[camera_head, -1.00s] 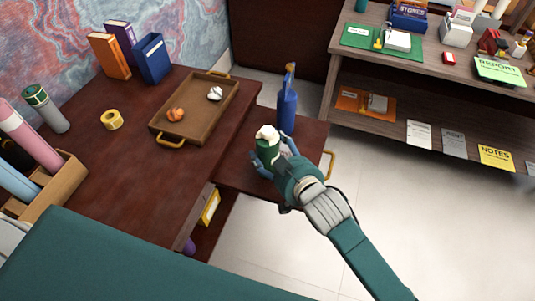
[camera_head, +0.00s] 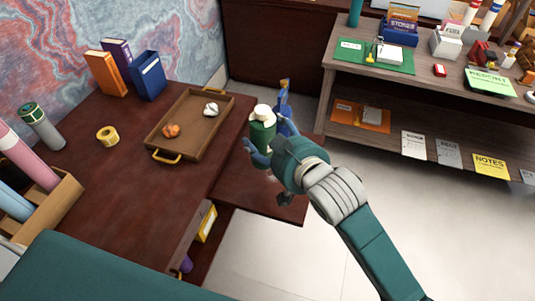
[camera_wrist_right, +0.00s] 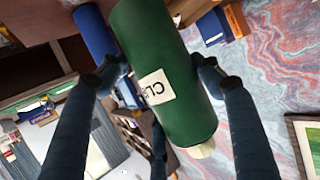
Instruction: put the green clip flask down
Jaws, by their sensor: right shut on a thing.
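The green clip flask (camera_head: 262,133) has a pale cap and is held up by my right gripper (camera_head: 264,149), near the right edge of the desk (camera_head: 110,195). In the right wrist view the flask (camera_wrist_right: 165,65) fills the middle, with a white label reading "CL" and its cream cap pointing down in the picture. The dark blue fingers of my right gripper (camera_wrist_right: 158,78) lie on both sides of it. Whether its base touches anything is hidden. My left gripper is not in view.
A blue bottle (camera_head: 283,101) stands just behind the flask, partly hidden. A brown tray (camera_head: 190,141) with an orange and a white crumpled thing lies left of it. A yellow tape roll (camera_head: 107,136) and upright binders (camera_head: 148,76) are farther left. The front desk surface is clear.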

